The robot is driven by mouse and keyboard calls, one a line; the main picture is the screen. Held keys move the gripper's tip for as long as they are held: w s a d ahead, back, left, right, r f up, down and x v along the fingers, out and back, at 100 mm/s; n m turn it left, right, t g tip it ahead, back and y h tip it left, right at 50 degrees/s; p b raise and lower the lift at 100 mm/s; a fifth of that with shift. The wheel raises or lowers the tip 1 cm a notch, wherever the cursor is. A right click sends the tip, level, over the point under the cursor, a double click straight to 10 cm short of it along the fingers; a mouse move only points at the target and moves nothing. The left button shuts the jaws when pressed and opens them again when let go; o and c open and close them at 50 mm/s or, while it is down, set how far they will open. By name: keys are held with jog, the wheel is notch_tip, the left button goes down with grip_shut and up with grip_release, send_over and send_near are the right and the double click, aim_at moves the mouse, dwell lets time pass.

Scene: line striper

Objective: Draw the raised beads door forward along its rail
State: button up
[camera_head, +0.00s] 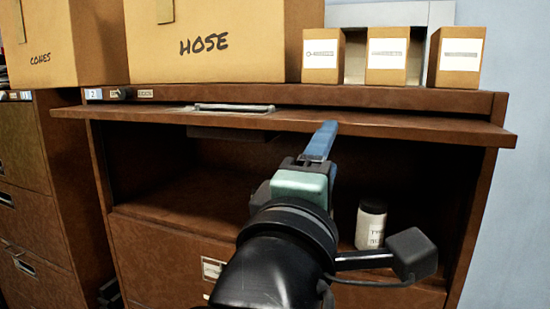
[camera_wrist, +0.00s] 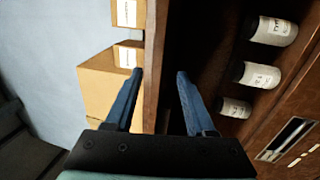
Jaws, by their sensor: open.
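The raised beads door (camera_head: 410,127) is a brown panel lying flat at the top of the open cabinet bay, its front edge sticking out past the frame. A metal handle (camera_head: 235,108) shows toward its left. My gripper (camera_head: 325,132) is open at the door's front edge, right of the handle. In the wrist view, the door (camera_wrist: 153,50) runs as a brown strip between the two blue fingers of my gripper (camera_wrist: 160,74), with a gap visible on each side. The lower finger is mostly hidden in the head view.
White labelled jars (camera_wrist: 262,74) stand inside the bay; one jar (camera_head: 371,224) shows right of my arm. Cardboard boxes, including the HOSE box (camera_head: 215,50), and small labelled boxes (camera_head: 456,60) stand on the cabinet top above the door. Another cabinet (camera_head: 35,170) is at left.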

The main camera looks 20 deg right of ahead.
jog(key=shift+p+x, duration=0.85)
jog(key=shift+x, duration=3)
jog(key=shift+s+d, duration=0.1)
grip_shut()
